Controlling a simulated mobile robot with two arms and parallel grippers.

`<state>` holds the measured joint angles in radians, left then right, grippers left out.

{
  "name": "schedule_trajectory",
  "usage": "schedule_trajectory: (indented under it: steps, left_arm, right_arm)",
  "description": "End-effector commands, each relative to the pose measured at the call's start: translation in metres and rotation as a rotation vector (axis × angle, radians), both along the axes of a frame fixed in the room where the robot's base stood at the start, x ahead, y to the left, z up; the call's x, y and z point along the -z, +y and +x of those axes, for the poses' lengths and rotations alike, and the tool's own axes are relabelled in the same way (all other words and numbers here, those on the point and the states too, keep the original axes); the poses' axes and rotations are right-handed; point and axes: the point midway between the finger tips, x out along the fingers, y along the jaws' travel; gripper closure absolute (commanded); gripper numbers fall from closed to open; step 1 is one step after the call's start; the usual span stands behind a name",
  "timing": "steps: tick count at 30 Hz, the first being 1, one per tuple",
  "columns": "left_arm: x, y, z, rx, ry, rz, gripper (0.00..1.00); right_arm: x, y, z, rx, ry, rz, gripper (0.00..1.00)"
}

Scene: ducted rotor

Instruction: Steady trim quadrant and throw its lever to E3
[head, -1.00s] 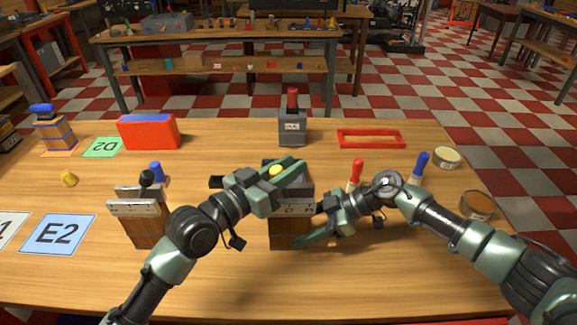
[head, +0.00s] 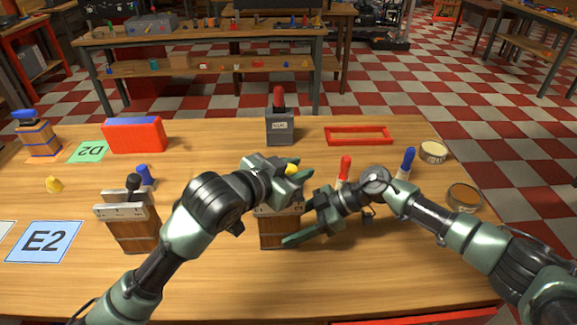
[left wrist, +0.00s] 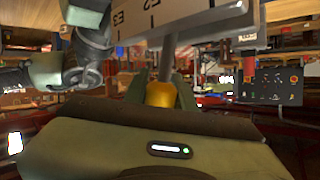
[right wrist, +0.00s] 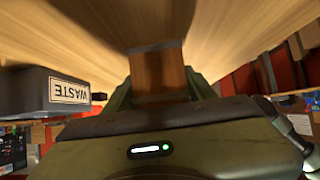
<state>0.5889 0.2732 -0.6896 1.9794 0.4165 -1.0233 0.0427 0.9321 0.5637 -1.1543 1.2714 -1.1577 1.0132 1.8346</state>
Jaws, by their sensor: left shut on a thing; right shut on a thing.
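The trim quadrant (head: 272,234), a wooden block with a pale scale plate on top, stands at the table's middle. Its lever has a yellow knob (head: 291,169). My left gripper (head: 294,172) is shut on this knob, which shows between the fingers in the left wrist view (left wrist: 160,93). There the grey lever shaft (left wrist: 168,62) crosses the scale plate (left wrist: 185,20), with E3 and E2 upside down; its exact mark is unclear. My right gripper (head: 288,222) is shut on the wooden body, also seen between its fingers in the right wrist view (right wrist: 158,72).
Behind are a grey box with a red top (head: 280,128), a red-blue box (head: 134,136) and a red frame (head: 358,136). Red (head: 345,168) and blue (head: 407,162) handles stand right.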

Motion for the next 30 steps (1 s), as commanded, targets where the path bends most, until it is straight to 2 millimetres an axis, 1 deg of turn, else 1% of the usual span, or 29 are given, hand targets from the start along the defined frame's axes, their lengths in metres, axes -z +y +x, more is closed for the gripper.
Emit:
schedule_trajectory:
  steps: [3,12,19,30]
  left_arm:
    - [0.003,-0.008,0.000,0.004,0.001,0.082,1.00]
    - [0.012,-0.017,0.000,0.003,0.006,0.222,1.00]
    - [0.015,-0.019,0.000,0.003,0.008,0.262,1.00]
    - [0.015,-0.019,0.000,0.003,0.009,0.267,1.00]
  right_arm:
    - [-0.001,0.001,0.000,-0.001,-0.001,0.001,0.80]
    - [-0.001,0.001,0.000,-0.001,0.000,0.001,0.80]
    - [-0.001,0.001,0.000,-0.002,-0.001,0.002,0.80]
    - [-0.001,0.002,-0.001,-0.003,0.000,0.002,0.80]
